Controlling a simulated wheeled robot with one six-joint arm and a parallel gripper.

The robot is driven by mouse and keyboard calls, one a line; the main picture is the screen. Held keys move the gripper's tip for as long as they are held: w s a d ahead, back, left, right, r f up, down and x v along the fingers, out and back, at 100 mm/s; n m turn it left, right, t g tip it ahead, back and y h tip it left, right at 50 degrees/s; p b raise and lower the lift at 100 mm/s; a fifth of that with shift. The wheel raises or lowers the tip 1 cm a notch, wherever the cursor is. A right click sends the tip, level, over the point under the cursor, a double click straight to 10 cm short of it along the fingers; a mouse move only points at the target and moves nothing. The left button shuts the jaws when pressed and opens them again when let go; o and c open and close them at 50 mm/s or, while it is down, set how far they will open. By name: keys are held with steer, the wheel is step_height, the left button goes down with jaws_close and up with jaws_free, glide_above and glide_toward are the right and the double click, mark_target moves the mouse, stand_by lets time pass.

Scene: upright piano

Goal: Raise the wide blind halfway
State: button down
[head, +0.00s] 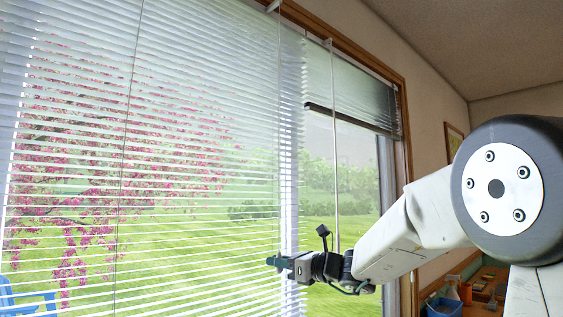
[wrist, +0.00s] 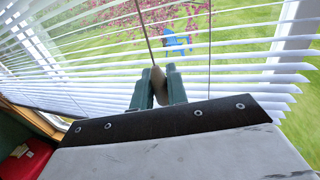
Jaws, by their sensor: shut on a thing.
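The wide blind (head: 150,150) fills the left and middle of the head view. Its white slats are spread down the window with gaps between them, and its bottom edge is out of frame. Its slats also show in the wrist view (wrist: 90,62). My gripper (head: 275,261) is in front of the blind's right edge. In the wrist view my gripper (wrist: 159,78) is shut on a beige cord tassel (wrist: 158,84). The pull cord (wrist: 146,35) runs up from the tassel, looking fairly straight. The tassel is hidden or too small to tell in the head view.
A narrower blind (head: 355,85) to the right is partly raised, with a dark bottom rail (head: 350,118). A thin pale wand (head: 335,170) hangs near my arm. A wooden window frame (head: 404,150) stands at the right. A blue bin (head: 443,307) is low at the right.

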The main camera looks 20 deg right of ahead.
step_height(320, 180, down, 9)
stand_by(0.5)
step_height(320, 180, down, 9)
stand_by(0.6)
step_height(320, 180, down, 8)
steer(key=shift+f, duration=0.2)
steer(key=c, duration=1.2)
jaws_free()
steer(key=shift+r, duration=0.1)
steer(key=shift+c, duration=0.2)
steer(key=shift+v, duration=2.5)
